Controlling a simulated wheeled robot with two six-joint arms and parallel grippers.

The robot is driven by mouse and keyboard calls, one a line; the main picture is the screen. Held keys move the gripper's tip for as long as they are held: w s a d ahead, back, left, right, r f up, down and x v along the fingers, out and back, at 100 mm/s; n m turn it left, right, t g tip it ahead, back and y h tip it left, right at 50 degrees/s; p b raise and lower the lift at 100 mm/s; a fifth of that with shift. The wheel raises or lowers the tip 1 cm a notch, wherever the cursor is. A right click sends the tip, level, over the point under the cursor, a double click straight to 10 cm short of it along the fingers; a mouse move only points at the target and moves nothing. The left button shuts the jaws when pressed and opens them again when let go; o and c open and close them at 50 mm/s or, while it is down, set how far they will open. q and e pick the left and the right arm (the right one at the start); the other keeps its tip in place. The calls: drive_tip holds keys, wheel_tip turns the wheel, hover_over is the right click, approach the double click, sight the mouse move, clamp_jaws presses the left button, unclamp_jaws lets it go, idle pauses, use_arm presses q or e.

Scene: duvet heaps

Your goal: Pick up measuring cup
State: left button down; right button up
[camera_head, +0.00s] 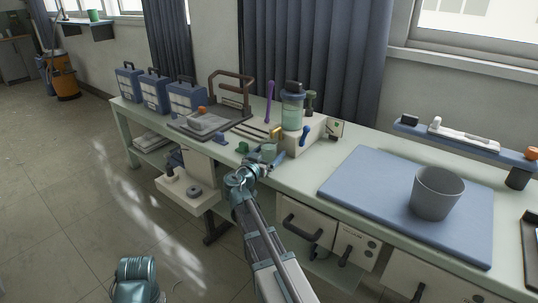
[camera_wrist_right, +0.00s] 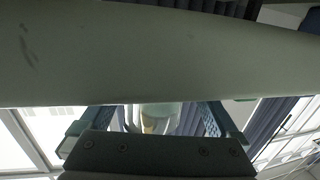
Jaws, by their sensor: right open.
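My right gripper (camera_head: 259,168) is open and close to this cup at the bench edge. In the right wrist view its two fingers (camera_wrist_right: 152,125) stand apart, and a pale thing (camera_wrist_right: 158,113) shows between them, partly hidden; I cannot tell what it is. A larger grey tapered cup (camera_head: 436,193) stands upright on a blue mat (camera_head: 350,178) at the right.
A teal-filled jar (camera_head: 292,110) stands behind the small cup. Several blue boxes (camera_head: 158,93) line the bench's left end. Drawers with dark handles (camera_head: 303,228) hang below the bench. A pale band (camera_wrist_right: 160,55) fills the upper wrist view. The floor at left is open.

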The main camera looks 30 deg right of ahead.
clamp_jaws()
idle(0.4)
drive_tip(key=shift+r, duration=0.2)
drive_tip(key=shift+r+p, duration=0.15)
drive_tip(key=shift+p, duration=0.2)
drive_tip(key=f+v, duration=0.1)
drive_tip(key=v, duration=1.6)
drive_tip(key=shift+s+a, duration=0.15)
drive_tip(key=shift+a, duration=0.25)
drive_tip(key=shift+s+a, duration=0.1)
